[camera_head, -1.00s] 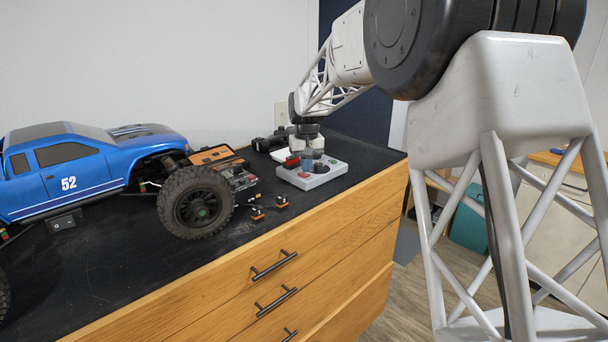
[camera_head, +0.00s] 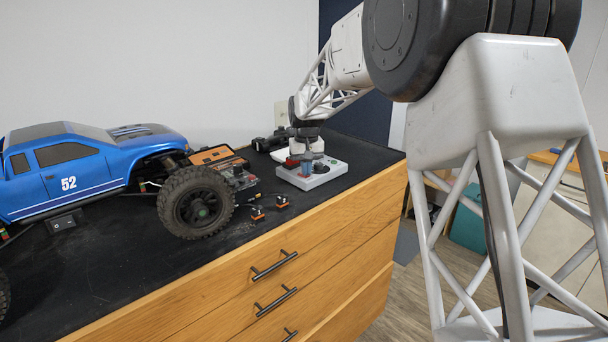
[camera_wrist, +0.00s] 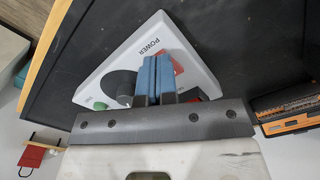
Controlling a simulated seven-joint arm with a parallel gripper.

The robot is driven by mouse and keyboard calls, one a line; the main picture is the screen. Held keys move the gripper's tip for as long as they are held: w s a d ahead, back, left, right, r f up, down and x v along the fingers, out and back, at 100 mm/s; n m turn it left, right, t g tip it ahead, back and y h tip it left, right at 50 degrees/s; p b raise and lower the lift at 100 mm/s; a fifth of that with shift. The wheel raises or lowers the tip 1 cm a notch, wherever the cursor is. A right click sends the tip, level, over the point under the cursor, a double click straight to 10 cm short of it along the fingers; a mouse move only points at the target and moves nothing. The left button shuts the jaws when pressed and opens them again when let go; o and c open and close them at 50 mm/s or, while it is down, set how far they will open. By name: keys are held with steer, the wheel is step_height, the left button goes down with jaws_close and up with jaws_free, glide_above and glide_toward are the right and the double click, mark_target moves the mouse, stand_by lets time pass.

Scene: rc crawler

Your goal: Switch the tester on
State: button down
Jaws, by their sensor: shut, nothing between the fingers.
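The tester is a white box (camera_head: 322,178) near the counter's right end. In the head view my gripper (camera_head: 307,170) points down at the tester. I cannot tell whether the fingertips touch the switch or which way it is set.
A blue truck (camera_head: 95,170) with big black tyres stands to the left. An orange and black case (camera_head: 218,157) lies behind its wheel. Small orange-and-black connectors (camera_head: 281,202) lie in front of the tester. The counter's front edge is close by.

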steer(key=shift+f, duration=0.25)
steer(key=shift+r, duration=0.1)
steer(key=shift+r, duration=3.45)
steer(key=shift+s, duration=0.1)
steer(key=shift+s+d+r, duration=0.15)
steer(key=shift+s+d, duration=0.05)
steer(key=s+d+r+m, duration=0.15)
steer(key=s+d, duration=0.25)
steer(key=s, duration=0.5)
steer(key=s+d+r+t, duration=0.1)
steer(key=s+d+r, duration=0.1)
steer(key=s+d, duration=0.45)
steer(key=s+d+r, duration=0.1)
steer(key=s+d, duration=0.2)
steer(key=s, duration=0.8)
steer(key=s+d+f, duration=0.2)
steer(key=s+f, duration=0.1)
steer(key=s, duration=0.6)
steer(key=s+d+f+m+t, duration=0.1)
steer(key=s+d+f, duration=0.1)
steer(key=s, duration=0.7)
steer(key=s+d+f, duration=0.2)
steer(key=s+f, duration=0.2)
steer(key=s, duration=0.5)
steer(key=shift+s+d+f+m+t, duration=0.15)
steer(key=shift+s+d+m+t, duration=0.15)
steer(key=shift+d+m, duration=0.1)
